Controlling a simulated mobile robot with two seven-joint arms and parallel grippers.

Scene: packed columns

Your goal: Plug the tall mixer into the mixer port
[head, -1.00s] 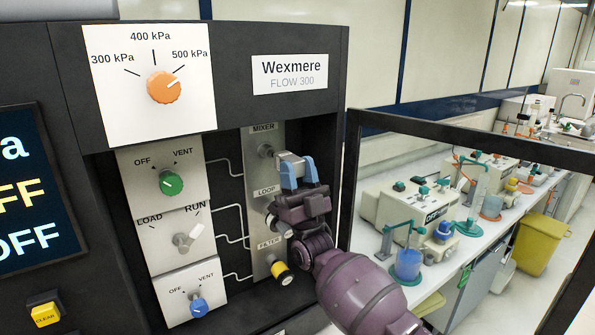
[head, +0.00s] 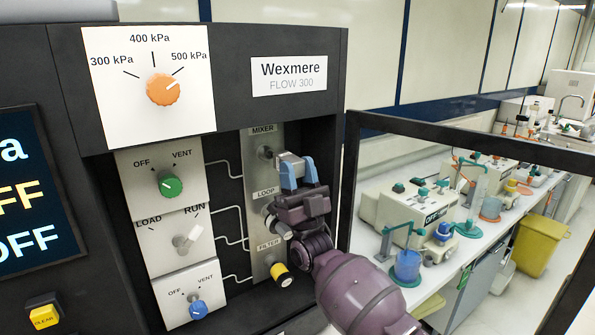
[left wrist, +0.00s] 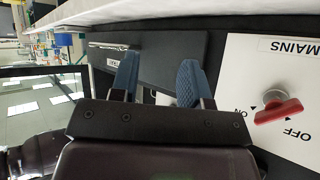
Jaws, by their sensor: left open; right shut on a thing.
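The mixer port (head: 264,153) is the top metal fitting on the grey panel strip, under the label MIXER. My right gripper (head: 291,171) has its blue fingers shut on a light grey block, the mixer (head: 287,157). The mixer's left end is right beside the port; I cannot tell whether they touch. The fingers hide part of the mixer. Below on the strip are the loop fitting, partly hidden by my right gripper, and the filter fitting (head: 281,272) with a yellow and black piece. My left gripper (left wrist: 156,80) shows only in the left wrist view, open and empty.
Left of the strip are an orange pressure dial (head: 163,88), a green knob (head: 170,184), a load/run lever (head: 187,239) and a blue knob (head: 198,308). A dark frame (head: 470,135) stands to the right. A red mains switch (left wrist: 279,110) is near my left gripper.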

